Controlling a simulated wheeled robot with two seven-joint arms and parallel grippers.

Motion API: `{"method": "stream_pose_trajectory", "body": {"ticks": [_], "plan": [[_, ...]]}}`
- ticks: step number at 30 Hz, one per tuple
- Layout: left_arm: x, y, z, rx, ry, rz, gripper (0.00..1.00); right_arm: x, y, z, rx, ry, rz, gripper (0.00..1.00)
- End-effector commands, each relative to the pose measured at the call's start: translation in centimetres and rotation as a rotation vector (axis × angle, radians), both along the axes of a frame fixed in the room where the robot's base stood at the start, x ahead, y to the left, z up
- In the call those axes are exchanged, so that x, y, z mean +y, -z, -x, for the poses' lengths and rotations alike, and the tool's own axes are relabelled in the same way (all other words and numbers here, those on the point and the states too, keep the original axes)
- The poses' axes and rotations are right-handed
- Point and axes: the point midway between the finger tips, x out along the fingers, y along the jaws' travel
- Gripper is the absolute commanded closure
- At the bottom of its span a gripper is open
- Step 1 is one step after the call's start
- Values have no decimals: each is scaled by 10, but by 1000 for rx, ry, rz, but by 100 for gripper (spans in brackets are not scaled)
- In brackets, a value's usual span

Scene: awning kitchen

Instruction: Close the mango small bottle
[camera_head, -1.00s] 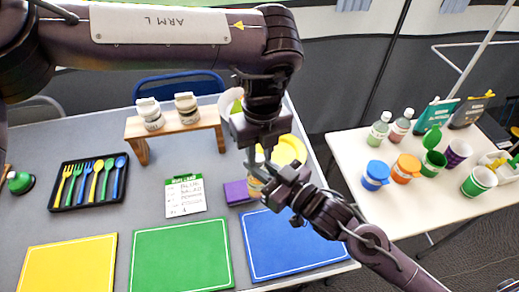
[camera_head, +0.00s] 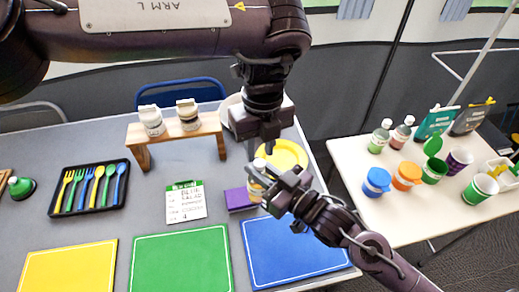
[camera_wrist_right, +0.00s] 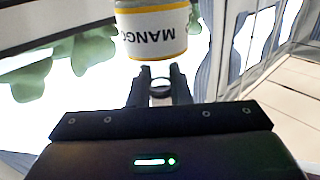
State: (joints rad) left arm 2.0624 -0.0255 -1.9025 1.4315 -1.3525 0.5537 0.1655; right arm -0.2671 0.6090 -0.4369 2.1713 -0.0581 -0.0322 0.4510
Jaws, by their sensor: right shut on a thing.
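The mango small bottle (camera_head: 256,184) has a white label with yellow bands and is partly hidden in the head view by my right gripper (camera_head: 272,180). Its label, reading MANGO upside down, fills the top of the right wrist view (camera_wrist_right: 153,32). My left gripper (camera_head: 269,147) points down just above the bottle and right gripper. Its finger gap is not clear. I cannot make out the bottle's cap.
A yellow plate (camera_head: 289,153) is behind the right gripper. A purple block (camera_head: 238,199) lies left of the bottle. A wooden stand (camera_head: 204,127) holds two jars. A blue mat (camera_head: 290,254) lies in front. A white side table (camera_head: 405,222) holds cups and bottles.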

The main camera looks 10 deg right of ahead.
Motion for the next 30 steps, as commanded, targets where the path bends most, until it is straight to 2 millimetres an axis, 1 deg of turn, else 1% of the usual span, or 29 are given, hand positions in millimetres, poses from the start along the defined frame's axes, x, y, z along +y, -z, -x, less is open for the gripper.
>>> {"method": "stream_pose_trajectory", "body": {"ticks": [1,2,4,5,16,30], "plan": [[0,0,0,0,0,1,72,0,0,0,1,0,1,100],[0,0,0,0,0,1,74,0,0,0,1,-1,1,100],[-1,-1,0,-1,0,2,84,0,1,0,1,-1,1,100],[-1,-1,0,-1,1,2,85,0,1,0,1,-1,1,100],[-1,0,0,-1,1,3,85,0,2,1,4,-2,2,100],[-1,14,0,0,2,3,85,0,2,1,4,-2,2,100]]}}
